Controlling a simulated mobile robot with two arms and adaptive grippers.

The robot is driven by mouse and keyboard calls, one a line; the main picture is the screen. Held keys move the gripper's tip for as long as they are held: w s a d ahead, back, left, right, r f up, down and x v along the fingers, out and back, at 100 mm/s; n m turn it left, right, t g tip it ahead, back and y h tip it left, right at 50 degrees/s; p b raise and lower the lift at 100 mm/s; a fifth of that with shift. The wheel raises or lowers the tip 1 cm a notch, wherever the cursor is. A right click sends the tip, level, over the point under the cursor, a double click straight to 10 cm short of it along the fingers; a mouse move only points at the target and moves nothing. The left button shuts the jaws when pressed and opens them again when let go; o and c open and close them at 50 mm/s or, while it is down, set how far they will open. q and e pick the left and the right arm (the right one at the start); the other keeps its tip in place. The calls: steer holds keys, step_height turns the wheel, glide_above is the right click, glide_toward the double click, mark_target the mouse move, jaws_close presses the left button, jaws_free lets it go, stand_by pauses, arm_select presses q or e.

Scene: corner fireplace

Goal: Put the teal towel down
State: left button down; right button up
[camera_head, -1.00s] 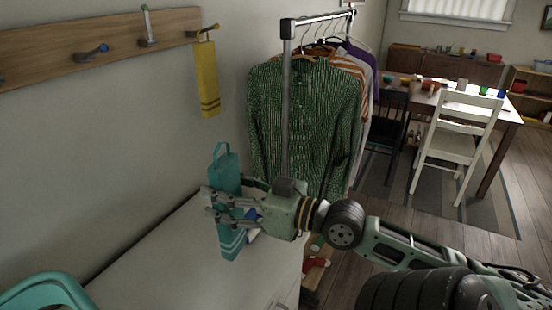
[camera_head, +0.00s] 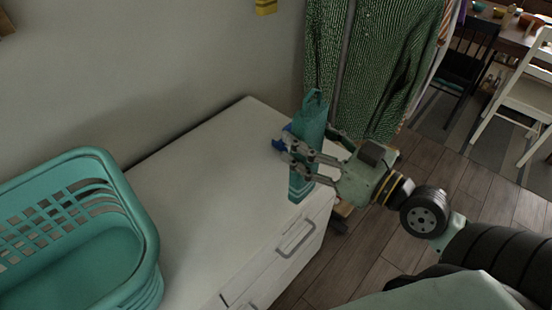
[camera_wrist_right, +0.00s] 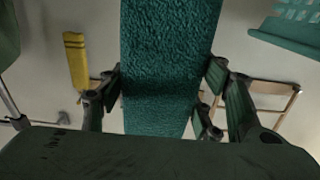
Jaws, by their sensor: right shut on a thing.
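The teal towel (camera_head: 308,137) hangs upright in my right gripper (camera_head: 305,165), over the far right part of the white dresser top in the head view. My right gripper is shut on it, with fingers on both sides of the cloth. In the right wrist view the towel (camera_wrist_right: 165,60) fills the middle, between the fingers (camera_wrist_right: 165,100). Its lower end has pale stripes near the dresser's front edge; I cannot tell whether it touches the top. My left gripper is not in view.
The white dresser (camera_head: 215,185) has a wide bare top. A teal laundry basket (camera_head: 148,240) stands at its left end. A small blue thing (camera_head: 279,144) is behind the towel. Green clothing (camera_head: 385,70) hangs close behind. A yellow towel (camera_wrist_right: 76,60) hangs on the wall.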

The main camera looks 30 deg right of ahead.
steer(key=w+a+f+b, duration=0.3)
steer(key=w+f+b, duration=0.1)
steer(key=w+f, duration=0.3)
steer(key=shift+w+a+f, duration=0.15)
steer(key=shift+w+f, duration=0.1)
steer(key=shift+f, duration=0.7)
steer(key=shift+b, duration=0.3)
steer(key=shift+f, duration=0.2)
steer(key=o, duration=1.4)
